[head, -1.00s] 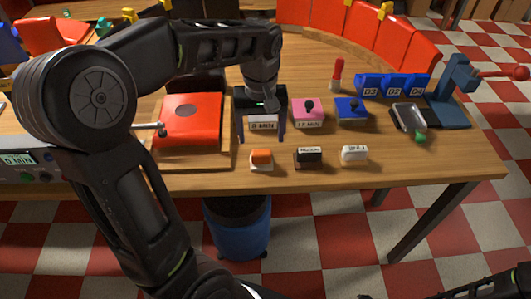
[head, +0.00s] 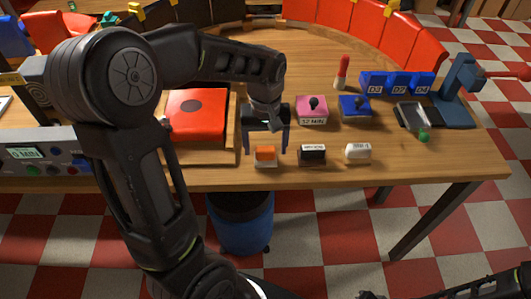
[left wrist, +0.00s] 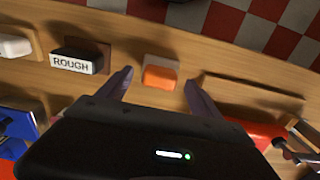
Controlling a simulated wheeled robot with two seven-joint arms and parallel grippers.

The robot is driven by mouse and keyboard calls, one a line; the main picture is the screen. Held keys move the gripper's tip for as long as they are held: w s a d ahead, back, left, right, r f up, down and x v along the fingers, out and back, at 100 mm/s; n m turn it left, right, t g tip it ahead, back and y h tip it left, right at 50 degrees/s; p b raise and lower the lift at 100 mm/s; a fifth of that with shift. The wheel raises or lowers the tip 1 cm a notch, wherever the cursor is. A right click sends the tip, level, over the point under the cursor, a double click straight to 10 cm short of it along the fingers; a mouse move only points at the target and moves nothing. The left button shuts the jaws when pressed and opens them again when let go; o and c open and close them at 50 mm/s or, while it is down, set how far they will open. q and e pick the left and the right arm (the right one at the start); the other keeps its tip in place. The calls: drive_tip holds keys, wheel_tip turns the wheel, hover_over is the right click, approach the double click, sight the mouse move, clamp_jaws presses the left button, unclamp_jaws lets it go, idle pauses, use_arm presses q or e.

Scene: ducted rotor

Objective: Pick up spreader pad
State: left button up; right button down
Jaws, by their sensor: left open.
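A small orange pad on a pale base (head: 265,154) sits at the table's front edge. A black pad labelled ROUGH (left wrist: 76,62) and a white pad (head: 358,151) stand beside it; the black one also shows in the head view (head: 312,154). No label naming a spreader pad is readable. My left gripper (head: 265,147) is open, pointing down, with its fingers on either side of the orange pad. In the left wrist view the orange pad (left wrist: 160,77) appears between the open fingertips (left wrist: 159,80), with gaps on both sides. My right gripper is not clearly visible.
A red press-like plate (head: 197,117) in a wooden frame lies left of the gripper. Pink (head: 312,112) and blue (head: 355,107) knobbed blocks stand behind the pads. Blue numbered bins (head: 398,84) and a tray (head: 410,117) are at right. A blue bin (head: 240,225) stands below the table.

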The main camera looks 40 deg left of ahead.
sight(265, 148)
use_arm(q)
drive_tip(key=shift+f, duration=0.95)
drive_tip(key=c, duration=1.5)
wheel_tip(265, 148, up, 10)
drive_tip(key=shift+r+b, duration=0.1)
drive_tip(key=shift+b, duration=0.2)
